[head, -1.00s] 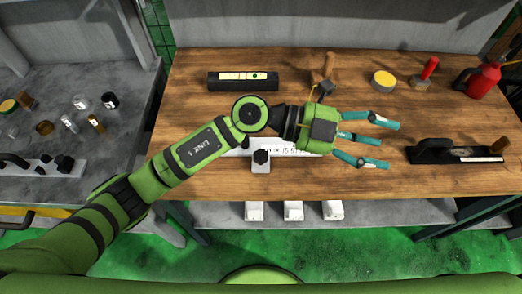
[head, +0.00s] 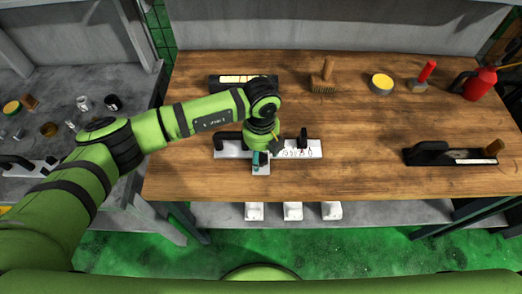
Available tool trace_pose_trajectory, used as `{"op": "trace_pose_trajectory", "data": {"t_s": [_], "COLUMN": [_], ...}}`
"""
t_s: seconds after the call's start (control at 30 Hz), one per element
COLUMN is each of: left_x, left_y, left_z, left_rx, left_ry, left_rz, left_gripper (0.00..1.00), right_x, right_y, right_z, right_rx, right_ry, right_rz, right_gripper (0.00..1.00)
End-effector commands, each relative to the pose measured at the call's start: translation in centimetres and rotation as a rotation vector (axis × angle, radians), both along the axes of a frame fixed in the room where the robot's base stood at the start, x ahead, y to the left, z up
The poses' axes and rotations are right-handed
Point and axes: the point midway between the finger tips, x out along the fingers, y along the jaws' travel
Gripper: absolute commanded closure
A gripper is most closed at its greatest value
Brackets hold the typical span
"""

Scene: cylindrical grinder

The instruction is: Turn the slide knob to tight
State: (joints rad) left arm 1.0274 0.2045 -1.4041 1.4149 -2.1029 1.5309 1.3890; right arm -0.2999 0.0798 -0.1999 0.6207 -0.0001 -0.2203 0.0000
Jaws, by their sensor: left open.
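A pale metal device with a printed scale (head: 298,151) lies on the wooden bench, with a black handle at its left and a small upright black piece (head: 303,138) near its right part. A pale tab (head: 262,171) sticks out from its front edge. The fingers are open. The dark knob on the tab is hidden behind the gripper, so I cannot tell its setting or whether the fingers touch it. My right gripper is out of view.
A black level-like block (head: 232,82) lies behind my left arm. A black-handled tool (head: 450,156) lies at right. The bench between is clear.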

Motion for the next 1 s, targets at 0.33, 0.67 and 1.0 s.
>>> {"op": "trace_pose_trajectory", "data": {"t_s": [0.33,0.67,1.0], "left_x": [0.0,0.0,0.0], "left_y": [0.0,0.0,0.0], "left_z": [-1.1,-1.1,-1.4], "left_rx": [-0.002,-0.002,-0.002], "left_ry": [0.001,0.001,0.0], "left_rz": [-0.002,-0.002,-0.061], "left_gripper": [0.38,0.95,0.95], "right_x": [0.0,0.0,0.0], "right_y": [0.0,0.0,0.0], "right_z": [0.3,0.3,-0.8], "right_rx": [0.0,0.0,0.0], "right_ry": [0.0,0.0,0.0], "right_rz": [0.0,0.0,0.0], "right_gripper": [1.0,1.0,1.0]}}
